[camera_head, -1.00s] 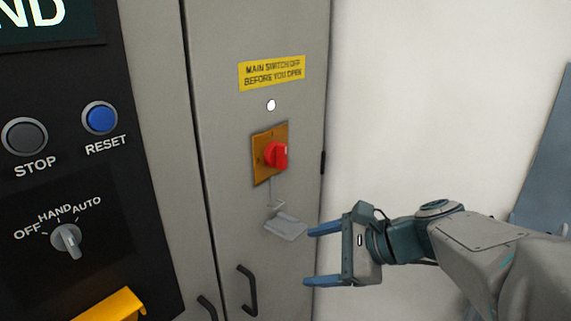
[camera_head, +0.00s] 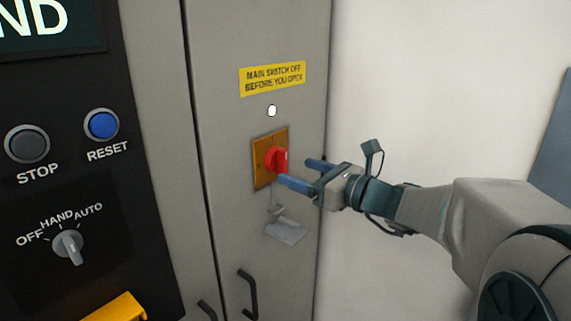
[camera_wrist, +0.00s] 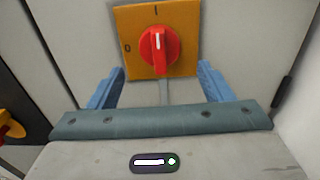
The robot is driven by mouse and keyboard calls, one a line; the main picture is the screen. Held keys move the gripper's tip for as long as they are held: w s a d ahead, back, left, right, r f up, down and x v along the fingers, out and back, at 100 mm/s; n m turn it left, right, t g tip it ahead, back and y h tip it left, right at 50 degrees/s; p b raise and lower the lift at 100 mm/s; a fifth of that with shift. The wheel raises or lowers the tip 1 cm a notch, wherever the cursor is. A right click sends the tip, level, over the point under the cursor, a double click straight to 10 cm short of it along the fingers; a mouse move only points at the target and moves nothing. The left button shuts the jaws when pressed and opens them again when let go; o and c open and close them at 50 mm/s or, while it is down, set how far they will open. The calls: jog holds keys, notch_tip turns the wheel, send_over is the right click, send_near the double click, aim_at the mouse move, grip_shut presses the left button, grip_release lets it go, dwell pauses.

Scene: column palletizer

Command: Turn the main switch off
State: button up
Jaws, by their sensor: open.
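The main switch is a red rotary knob (camera_head: 277,159) on a yellow-orange plate (camera_head: 259,165) on the grey cabinet door. In the wrist view the red knob (camera_wrist: 159,52) has its white mark upright, toward the "I" at the top of the plate (camera_wrist: 186,17). A "0" is at the plate's left. My gripper (camera_head: 300,174) is open and empty, just right of and slightly below the knob. In the wrist view its two blue fingers (camera_wrist: 159,85) stand left and right below the knob, apart from it.
A yellow label (camera_head: 272,78) and a white round lamp (camera_head: 272,111) are above the switch. A grey hanging tag (camera_head: 286,231) is below it. Door handles (camera_head: 247,293) are lower down. A black panel with a selector (camera_head: 68,246) stands left. A white wall (camera_head: 430,90) is at right.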

aim_at(286, 167)
jog(key=x, duration=0.5)
jog(key=c, duration=1)
